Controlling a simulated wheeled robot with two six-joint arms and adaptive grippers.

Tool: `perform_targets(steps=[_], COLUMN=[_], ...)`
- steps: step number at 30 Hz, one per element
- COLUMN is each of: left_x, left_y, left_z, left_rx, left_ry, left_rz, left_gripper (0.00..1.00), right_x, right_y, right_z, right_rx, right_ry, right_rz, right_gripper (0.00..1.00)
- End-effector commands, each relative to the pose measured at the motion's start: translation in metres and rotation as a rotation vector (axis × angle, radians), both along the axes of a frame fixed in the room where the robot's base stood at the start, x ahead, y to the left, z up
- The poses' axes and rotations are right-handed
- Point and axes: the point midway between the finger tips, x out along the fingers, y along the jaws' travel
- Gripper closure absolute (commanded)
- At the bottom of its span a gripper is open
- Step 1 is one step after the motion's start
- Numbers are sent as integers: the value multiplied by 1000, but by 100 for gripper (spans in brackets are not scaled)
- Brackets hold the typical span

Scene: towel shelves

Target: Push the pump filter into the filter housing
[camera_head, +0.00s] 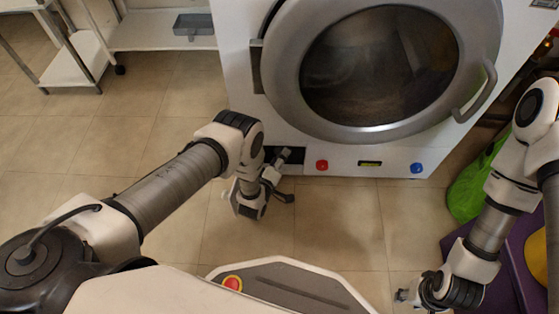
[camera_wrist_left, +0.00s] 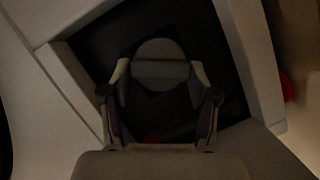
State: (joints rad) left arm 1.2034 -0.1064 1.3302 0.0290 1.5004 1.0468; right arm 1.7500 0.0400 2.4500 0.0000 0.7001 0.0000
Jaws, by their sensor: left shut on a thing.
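The pump filter (camera_wrist_left: 160,65) shows in the left wrist view as a round grey-brown disc between the fingers of my left gripper (camera_wrist_left: 160,88). The gripper is shut on it. The filter housing is the dark rectangular opening (camera_wrist_left: 100,45) around and behind the filter. In the head view the opening (camera_head: 296,154) is low at the left of the washing machine's front, with my left gripper (camera_head: 275,170) at it. How deep the filter sits is too dark to tell. My right gripper (camera_head: 403,295) is low at the right, away from the machine; its fingers are unclear.
The washing machine (camera_head: 236,70) has a round door (camera_head: 380,65), a red knob (camera_head: 322,165) and a blue knob (camera_head: 417,168). A green bag (camera_head: 466,195) and a purple container (camera_head: 515,265) stand at the right. A white shelf (camera_head: 150,30) is at the back left. Tiled floor lies open at the left.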

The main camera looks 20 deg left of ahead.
Motion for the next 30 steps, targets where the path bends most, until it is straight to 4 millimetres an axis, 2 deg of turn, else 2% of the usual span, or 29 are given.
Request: perform_targets(steps=[12, 13, 15, 26, 30], left_x=[10, 10, 10, 8, -9], left_y=[3, 3, 3, 3, 4], left_z=[0, 0, 0, 0, 3], left_rx=[0, 0, 0, 0, 0], left_ry=[0, 0, 1, 1, 4], left_rz=[1, 0, 0, 0, 0], left_gripper=[84, 37, 12, 11, 11], right_x=[0, 0, 0, 0, 0], right_y=[0, 0, 0, 0, 0], right_z=[-5, -5, -5, -5, -5], right_rx=[0, 0, 0, 0, 0], right_ry=[0, 0, 0, 0, 0], right_rz=[0, 0, 0, 0, 0], right_gripper=[60, 60, 60, 60, 60])
